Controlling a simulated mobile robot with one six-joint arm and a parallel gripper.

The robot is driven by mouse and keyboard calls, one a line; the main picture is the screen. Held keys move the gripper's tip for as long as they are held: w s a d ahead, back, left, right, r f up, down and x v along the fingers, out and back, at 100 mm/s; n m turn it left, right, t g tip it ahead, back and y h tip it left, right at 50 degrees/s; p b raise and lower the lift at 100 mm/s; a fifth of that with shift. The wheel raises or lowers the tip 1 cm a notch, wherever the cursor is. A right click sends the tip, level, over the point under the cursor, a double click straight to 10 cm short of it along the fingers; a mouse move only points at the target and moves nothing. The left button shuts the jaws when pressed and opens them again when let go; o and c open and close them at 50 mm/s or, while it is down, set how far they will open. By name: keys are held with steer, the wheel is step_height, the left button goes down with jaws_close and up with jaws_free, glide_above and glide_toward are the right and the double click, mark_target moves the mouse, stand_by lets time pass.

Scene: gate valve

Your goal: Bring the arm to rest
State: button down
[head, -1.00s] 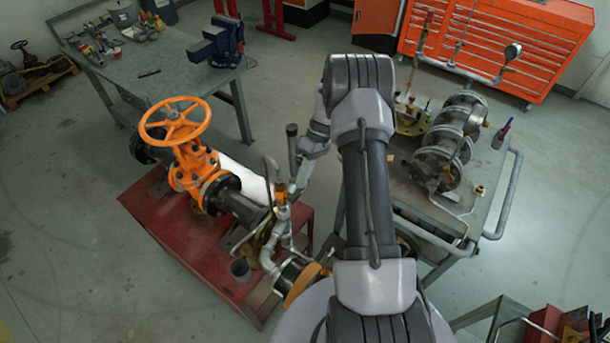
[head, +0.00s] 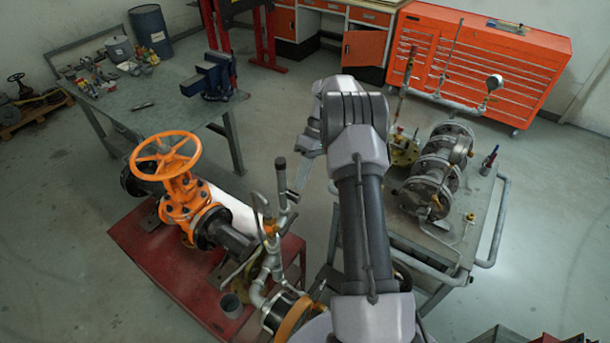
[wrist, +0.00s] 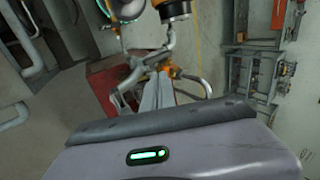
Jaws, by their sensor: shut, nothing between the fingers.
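The orange gate valve (head: 182,203) with its spoked handwheel stands on a red stand (head: 141,256) at the left of the head view. My arm (head: 363,225) rises through the middle of the head view, bent at the top. My gripper (head: 303,174) points down to the right of the valve, apart from the handwheel; its tips are small there. In the wrist view my gripper (wrist: 156,92) shows as two grey fingers close together with nothing between them. Pipework and part of the red stand show beyond them.
Upright grey pipes (head: 281,190) on the stand rise close to my gripper. A trolley (head: 480,212) with a flanged assembly is at the right. A workbench (head: 170,100) with a blue vise is behind left, an orange tool cabinet (head: 530,70) behind right. Open floor lies at the far left.

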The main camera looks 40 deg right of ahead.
steer(key=shift+d+r, duration=0.45)
steer(key=shift+d, duration=0.25)
